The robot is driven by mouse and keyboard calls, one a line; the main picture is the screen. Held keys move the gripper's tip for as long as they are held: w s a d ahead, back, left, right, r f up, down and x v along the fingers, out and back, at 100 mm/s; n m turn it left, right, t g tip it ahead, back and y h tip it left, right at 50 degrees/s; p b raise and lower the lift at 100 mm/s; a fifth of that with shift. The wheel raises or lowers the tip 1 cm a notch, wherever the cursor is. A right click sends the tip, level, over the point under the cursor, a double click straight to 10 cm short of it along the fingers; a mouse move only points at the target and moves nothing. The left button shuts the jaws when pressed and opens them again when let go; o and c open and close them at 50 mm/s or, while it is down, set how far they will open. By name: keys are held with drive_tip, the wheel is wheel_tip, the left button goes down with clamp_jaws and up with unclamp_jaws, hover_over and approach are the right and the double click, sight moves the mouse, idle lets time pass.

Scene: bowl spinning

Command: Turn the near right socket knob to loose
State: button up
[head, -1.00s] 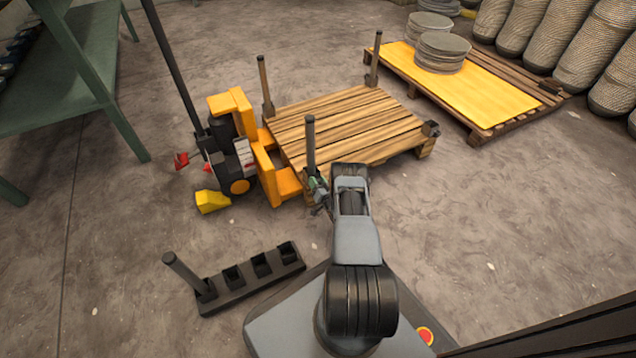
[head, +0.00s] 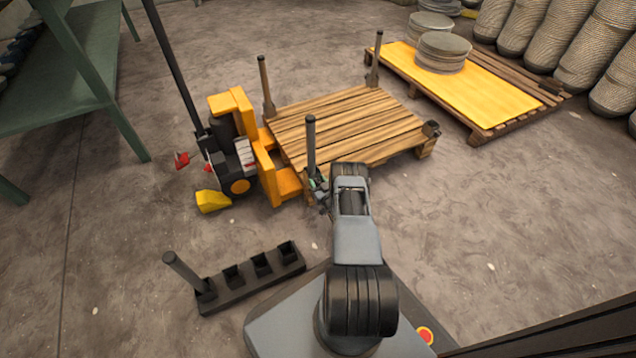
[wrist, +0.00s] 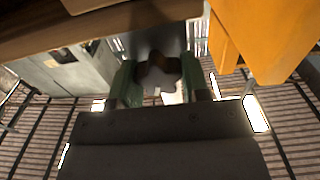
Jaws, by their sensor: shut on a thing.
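A dark lobed knob (wrist: 158,72) shows in the wrist view, between the green fingers of my gripper (wrist: 157,84), which is shut on it. In the head view my gripper (head: 318,187) is at the pallet's corner nearest me, below a dark upright post (head: 311,145). The knob is hidden there by my wrist and gripper, so its turn angle and tightness cannot be told. The wooden pallet (head: 345,125) has posts upright at three corners. The socket (head: 431,129) at its right corner holds no post.
An orange pallet truck (head: 240,145) stands against the pallet's left side. A black rack (head: 255,285) with one post (head: 185,272) and open slots lies on the floor at front left. A second pallet (head: 480,130) stands back right. A green table (head: 70,110) is at left.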

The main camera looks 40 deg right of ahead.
drive_tip(key=shift+a+n, duration=0.1)
drive_tip(key=shift+n, duration=1.7)
drive_tip(key=o, duration=0.9)
